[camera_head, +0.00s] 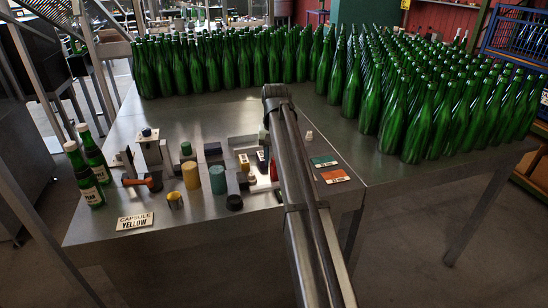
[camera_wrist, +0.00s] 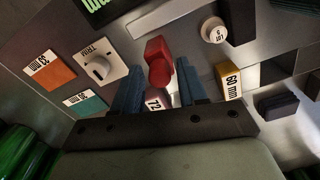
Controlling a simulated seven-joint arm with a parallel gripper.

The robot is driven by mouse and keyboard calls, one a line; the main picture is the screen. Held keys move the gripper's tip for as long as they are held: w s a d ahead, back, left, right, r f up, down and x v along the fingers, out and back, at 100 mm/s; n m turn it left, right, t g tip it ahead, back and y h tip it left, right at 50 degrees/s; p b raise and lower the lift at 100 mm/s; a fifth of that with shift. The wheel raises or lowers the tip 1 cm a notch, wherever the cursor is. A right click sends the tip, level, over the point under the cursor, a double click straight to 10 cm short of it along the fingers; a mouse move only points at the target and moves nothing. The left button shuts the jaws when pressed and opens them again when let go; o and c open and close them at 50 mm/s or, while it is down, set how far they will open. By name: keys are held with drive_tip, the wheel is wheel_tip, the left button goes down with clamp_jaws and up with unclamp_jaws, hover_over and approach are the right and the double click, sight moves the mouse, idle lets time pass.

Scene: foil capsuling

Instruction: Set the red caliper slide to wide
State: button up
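The red caliper slide (camera_wrist: 158,66) shows in the wrist view between the two blue fingers of my gripper (camera_wrist: 159,72). The fingers are apart, with a narrow gap visible on each side of the red part. A label reading 72 (camera_wrist: 154,100) sits just below the slide in the picture, close to the gripper body. A yellow block marked 60 mm (camera_wrist: 230,82) lies to the right of the fingers. In the head view a bit of red (camera_head: 273,169) shows beside my arm, which hides the gripper's fingers and most of the slide.
An orange 33 mm card (camera_wrist: 50,72), a teal card (camera_wrist: 86,103) and a TRIM plate with a knob (camera_wrist: 97,67) lie left of the fingers. A white LOT knob (camera_wrist: 213,31) is at upper right. Green bottles (camera_head: 430,115) crowd the table's back and right.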

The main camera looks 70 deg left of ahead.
drive_tip(key=shift+o, duration=0.6)
wheel_tip(320, 180, up, 14)
drive_tip(key=shift+f, duration=0.15)
idle(0.6)
